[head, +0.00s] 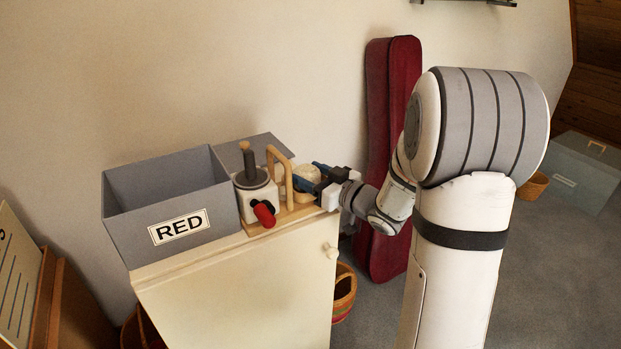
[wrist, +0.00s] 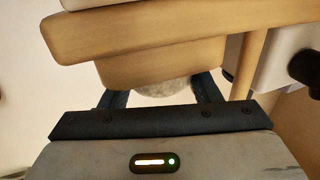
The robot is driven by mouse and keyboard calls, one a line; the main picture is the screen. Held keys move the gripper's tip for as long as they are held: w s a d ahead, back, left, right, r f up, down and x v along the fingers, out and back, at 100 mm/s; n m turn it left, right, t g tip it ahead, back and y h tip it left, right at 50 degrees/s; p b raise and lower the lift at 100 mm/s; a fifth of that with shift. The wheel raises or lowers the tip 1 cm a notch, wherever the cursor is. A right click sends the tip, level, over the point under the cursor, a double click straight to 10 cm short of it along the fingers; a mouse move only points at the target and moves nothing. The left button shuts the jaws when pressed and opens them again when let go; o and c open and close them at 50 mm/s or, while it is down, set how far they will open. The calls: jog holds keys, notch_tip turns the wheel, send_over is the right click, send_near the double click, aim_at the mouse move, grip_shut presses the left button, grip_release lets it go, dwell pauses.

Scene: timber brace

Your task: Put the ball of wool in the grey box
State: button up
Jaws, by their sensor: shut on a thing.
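The grey box (head: 150,230) is open-topped, with a RED label on its front, and stands at the left of the cream cabinet top in the head view. My gripper (head: 308,178) is to its right, beyond a wooden-framed device (head: 285,217). In the wrist view my gripper (wrist: 160,92) is shut on a pale grey, fuzzy, rounded thing, which I take as the ball of wool (wrist: 166,90). A wooden part (wrist: 140,45) hides much of it. In the head view the ball cannot be made out clearly among the fingers and wood.
A device with a grey cone and red handle (head: 264,213) stands between the box and my gripper. A grey panel (head: 262,150) is behind it. The cabinet (head: 240,290) has a knob at its right. A red instrument case (head: 385,255) leans on the wall behind my arm.

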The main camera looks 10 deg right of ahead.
jog(key=shift+r, duration=0.1)
jog(key=shift+f, duration=0.25)
jog(key=o, duration=1)
